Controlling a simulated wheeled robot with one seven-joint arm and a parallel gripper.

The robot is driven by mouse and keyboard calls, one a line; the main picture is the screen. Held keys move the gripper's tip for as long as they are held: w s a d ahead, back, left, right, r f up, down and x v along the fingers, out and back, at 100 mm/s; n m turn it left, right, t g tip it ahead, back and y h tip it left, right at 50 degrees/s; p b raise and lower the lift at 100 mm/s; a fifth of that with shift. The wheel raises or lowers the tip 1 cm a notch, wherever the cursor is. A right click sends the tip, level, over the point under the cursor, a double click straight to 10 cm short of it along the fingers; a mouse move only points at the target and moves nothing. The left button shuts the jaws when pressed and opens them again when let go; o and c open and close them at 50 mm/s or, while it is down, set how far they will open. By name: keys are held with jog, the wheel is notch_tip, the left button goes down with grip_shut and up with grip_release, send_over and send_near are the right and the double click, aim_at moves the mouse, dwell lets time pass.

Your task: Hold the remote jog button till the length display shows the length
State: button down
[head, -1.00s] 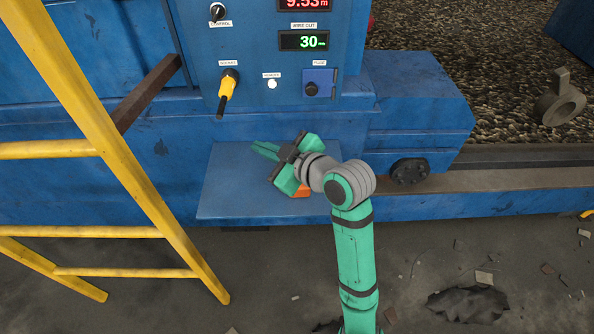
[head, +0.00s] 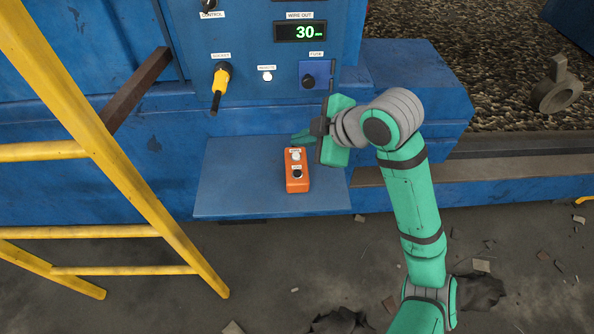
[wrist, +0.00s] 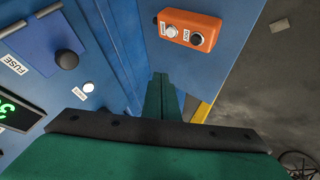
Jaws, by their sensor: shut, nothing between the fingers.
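The orange remote (head: 297,181) lies on the blue shelf, with a white button near its far end and a black button (head: 297,174) nearer its middle. It also shows at the top of the wrist view (wrist: 189,27), with both buttons in sight. My gripper (head: 300,137) is shut and empty. It is beyond and above the remote's far end, apart from its buttons as far as I can tell. Its green fingers show together in the wrist view (wrist: 160,98). The wire-out display (head: 301,32) reads 30 in green. The red display above it is out of the head view.
The blue shelf (head: 235,185) is bare around the remote. The panel holds a yellow connector (head: 219,86), a small white remote lamp (head: 267,76) and a fuse knob (head: 308,81). A yellow ladder (head: 110,150) stands at the left.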

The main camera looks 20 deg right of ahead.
aim_at(297, 173)
jog(key=shift+f, duration=4.35)
jog(key=shift+f, duration=0.2)
jog(key=shift+f, duration=0.25)
jog(key=shift+f, duration=0.35)
dwell(2.9)
